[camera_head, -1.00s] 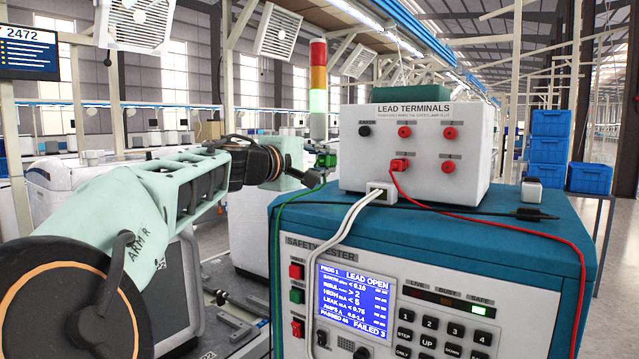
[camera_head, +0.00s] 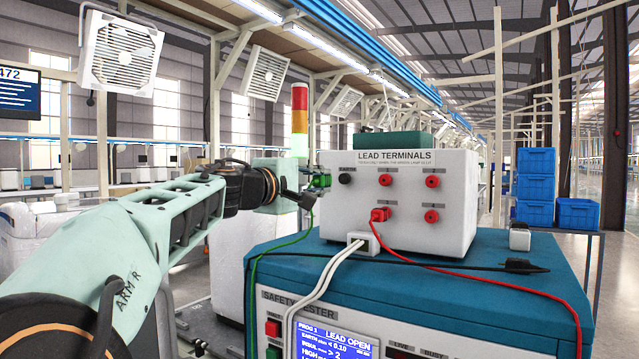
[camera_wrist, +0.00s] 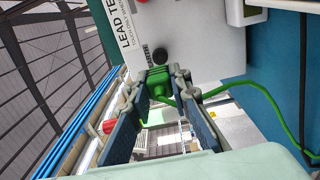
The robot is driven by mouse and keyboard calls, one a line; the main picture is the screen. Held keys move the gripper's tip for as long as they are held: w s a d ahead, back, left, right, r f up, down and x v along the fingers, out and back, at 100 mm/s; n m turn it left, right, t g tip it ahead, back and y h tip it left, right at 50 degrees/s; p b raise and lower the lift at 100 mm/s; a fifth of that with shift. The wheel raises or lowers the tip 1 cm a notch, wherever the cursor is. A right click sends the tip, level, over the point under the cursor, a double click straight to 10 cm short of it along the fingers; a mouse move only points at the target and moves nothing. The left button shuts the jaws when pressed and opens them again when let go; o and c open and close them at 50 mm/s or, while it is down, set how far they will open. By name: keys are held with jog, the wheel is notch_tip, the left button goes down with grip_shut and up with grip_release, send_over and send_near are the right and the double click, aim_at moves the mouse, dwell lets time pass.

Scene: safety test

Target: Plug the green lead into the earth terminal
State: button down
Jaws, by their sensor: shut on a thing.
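The lead terminals box (camera_head: 455,210) is white and stands on the teal safety tester (camera_head: 400,270). The earth terminal (camera_head: 345,179) is a black round socket at the upper left of its front. It also shows in the wrist view (camera_wrist: 160,55), just beyond my fingertips. My gripper (camera_head: 312,188) is left of the box, shut on the green plug of the green lead (camera_head: 320,181). In the wrist view my fingers (camera_wrist: 168,80) pinch the green plug (camera_wrist: 157,83). The plug looks apart from the terminal, and its tip is partly hidden. The green cable hangs down past the tester's edge.
A red plug (camera_head: 380,214) sits in a lower red terminal, its red cable running right. A white plug with cables (camera_head: 361,243) and a black probe (camera_head: 523,267) lie on the tester top. A signal tower (camera_head: 300,120) stands behind my gripper. Blue crates (camera_head: 535,185) are at right.

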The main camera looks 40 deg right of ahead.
aim_at(343, 179)
jog(key=shift+d, duration=0.1)
jog(key=shift+p+x, duration=1.5)
jog(key=shift+x, duration=1.35)
jog(key=shift+b, duration=0.7)
jog(key=shift+w+d, duration=0.15)
jog(key=shift+d, duration=0.35)
dwell(0.3)
jog(key=c, duration=1.7)
grip_release()
